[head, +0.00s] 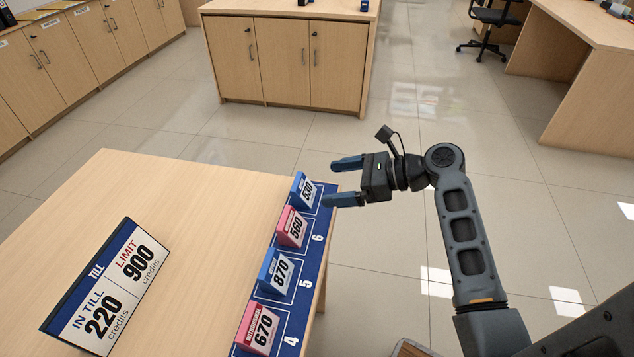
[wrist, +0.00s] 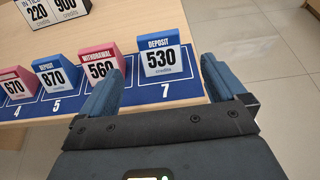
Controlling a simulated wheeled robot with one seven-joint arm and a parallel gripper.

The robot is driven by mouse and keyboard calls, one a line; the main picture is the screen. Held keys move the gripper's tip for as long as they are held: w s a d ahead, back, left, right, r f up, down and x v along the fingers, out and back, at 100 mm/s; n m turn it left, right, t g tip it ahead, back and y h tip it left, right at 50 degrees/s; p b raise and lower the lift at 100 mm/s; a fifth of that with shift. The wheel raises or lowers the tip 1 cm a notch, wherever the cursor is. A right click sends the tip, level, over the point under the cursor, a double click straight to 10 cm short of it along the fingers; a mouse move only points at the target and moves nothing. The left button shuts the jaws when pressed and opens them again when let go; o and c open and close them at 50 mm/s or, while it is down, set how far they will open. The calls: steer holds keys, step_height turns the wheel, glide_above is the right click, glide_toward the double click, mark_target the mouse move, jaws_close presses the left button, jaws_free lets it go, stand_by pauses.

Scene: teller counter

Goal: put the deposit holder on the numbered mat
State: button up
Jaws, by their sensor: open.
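The numbered mat (head: 314,257) is a blue strip along the table's right edge, with 4, 5 and 6 readable in the head view and 7 in the wrist view. A blue deposit holder marked 530 (head: 304,190) stands upright at space 7; it also shows in the wrist view (wrist: 160,57). A blue deposit holder marked 870 (head: 276,272) stands at space 5. My gripper (head: 332,182) is open and empty beside the 530 holder. In the wrist view, that holder appears between the fingers, beyond their tips; contact is not visible.
Pink withdrawal holders marked 560 (head: 291,228) and 670 (head: 258,328) stand on the mat at 6 and 4. A till sign (head: 108,290) reading 220 and 900 stands on the table (head: 190,205).

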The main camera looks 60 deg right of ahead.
steer(key=shift+v, duration=1.55)
